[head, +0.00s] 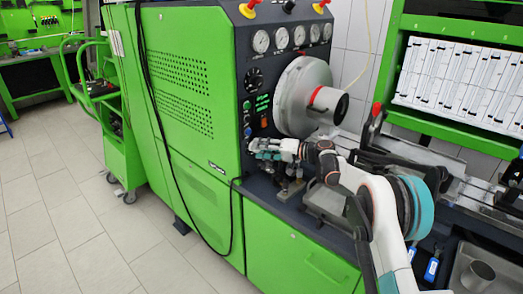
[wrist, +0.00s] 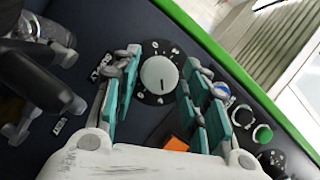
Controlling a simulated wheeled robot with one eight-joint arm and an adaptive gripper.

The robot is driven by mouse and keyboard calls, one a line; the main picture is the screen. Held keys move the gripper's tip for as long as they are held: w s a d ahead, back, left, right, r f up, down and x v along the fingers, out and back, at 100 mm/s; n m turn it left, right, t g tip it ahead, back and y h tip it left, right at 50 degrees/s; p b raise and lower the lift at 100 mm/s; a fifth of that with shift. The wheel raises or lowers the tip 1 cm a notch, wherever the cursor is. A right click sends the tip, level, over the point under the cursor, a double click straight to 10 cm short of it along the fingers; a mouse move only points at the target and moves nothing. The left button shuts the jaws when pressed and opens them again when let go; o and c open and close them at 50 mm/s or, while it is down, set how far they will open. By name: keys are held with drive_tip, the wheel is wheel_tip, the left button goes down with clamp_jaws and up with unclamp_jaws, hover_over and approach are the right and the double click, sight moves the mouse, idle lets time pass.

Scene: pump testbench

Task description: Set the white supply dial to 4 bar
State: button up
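The white supply dial (wrist: 158,75) is a round pale knob on a black disc with white markings, near the top middle of the wrist view. A short dark pointer line shows on its face; I cannot read the numbers. My gripper (wrist: 157,88) is open, with its teal-padded fingers to the left and right of the dial and visible gaps to the knob. In the head view my gripper (head: 258,146) is at the dark control panel's lower part and hides the dial there.
An orange part (wrist: 177,143) lies below the dial. Round gauges (head: 261,41) top the panel. A large grey disc housing (head: 303,97) stands close right.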

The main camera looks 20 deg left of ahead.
idle(0.3)
drive_tip(key=d+r, duration=0.1)
drive_tip(key=d, duration=1)
drive_tip(key=shift+s+d+r, duration=0.25)
drive_tip(key=shift+d+r, duration=0.15)
drive_tip(key=shift+r, duration=0.1)
